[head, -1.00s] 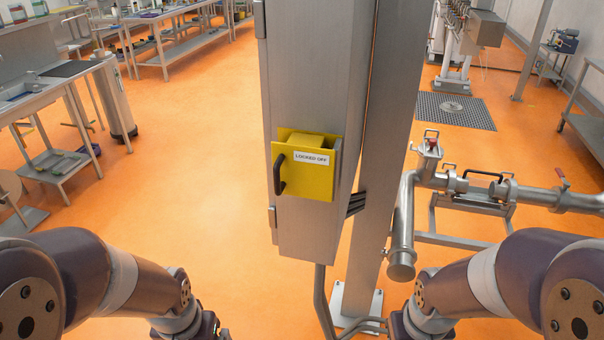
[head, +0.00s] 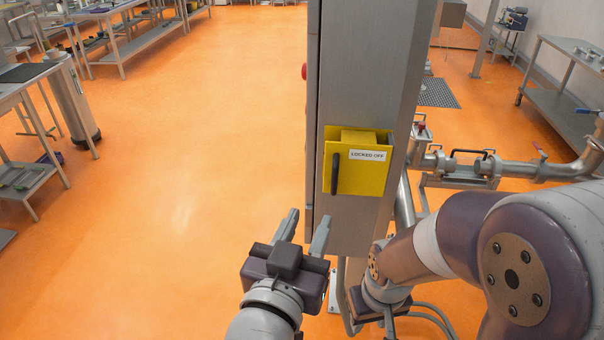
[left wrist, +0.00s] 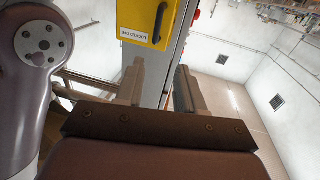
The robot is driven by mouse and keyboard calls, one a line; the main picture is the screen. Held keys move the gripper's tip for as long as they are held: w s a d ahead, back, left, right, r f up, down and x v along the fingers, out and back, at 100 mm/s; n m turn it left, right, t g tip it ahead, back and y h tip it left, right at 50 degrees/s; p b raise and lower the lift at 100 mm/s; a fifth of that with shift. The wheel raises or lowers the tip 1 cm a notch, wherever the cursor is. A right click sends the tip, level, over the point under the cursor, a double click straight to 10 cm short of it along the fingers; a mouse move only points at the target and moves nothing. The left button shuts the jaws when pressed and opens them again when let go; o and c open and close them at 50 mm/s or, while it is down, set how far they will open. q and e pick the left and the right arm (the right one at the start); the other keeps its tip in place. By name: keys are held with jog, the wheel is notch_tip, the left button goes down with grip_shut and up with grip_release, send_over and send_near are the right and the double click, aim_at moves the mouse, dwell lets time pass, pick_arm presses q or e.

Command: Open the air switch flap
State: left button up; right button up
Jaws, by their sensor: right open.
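The yellow air switch flap (head: 360,178) is on the front of a grey metal cabinet (head: 352,70). It has a black handle (head: 336,173) on its left side and a "LOCKED OFF" label; its front covers the switch. My left gripper (head: 306,222) is open and empty, below and left of the flap, fingers pointing up toward the cabinet. In the left wrist view the flap (left wrist: 132,38) and handle (left wrist: 160,22) appear upside down beyond the spread fingers (left wrist: 160,82), not touching. My right gripper (head: 380,308) is low by the cabinet's base, its fingers mostly hidden.
Metal pipework (head: 470,165) stands right of the cabinet, behind my right arm. A red button (head: 304,71) sticks out from the cabinet's left side. Work tables (head: 130,25) stand at the far left. The orange floor (head: 190,170) left of the cabinet is clear.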

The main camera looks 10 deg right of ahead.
aim_at(334, 175)
pick_arm(q)
jog(key=p+x, duration=0.1)
jog(key=x, duration=0.5)
jog(key=d+p+x, duration=0.1)
jog(key=p+x, duration=0.1)
jog(key=x, duration=0.4)
jog(key=shift+s+f, duration=0.1)
jog(key=shift+s, duration=0.1)
jog(key=shift+a, duration=0.15)
jog(key=c, duration=0.3)
jog(key=shift+a, duration=0.1)
grip_shut()
pick_arm(e)
jog(key=r, duration=0.2)
jog(key=shift+d+r, duration=0.4)
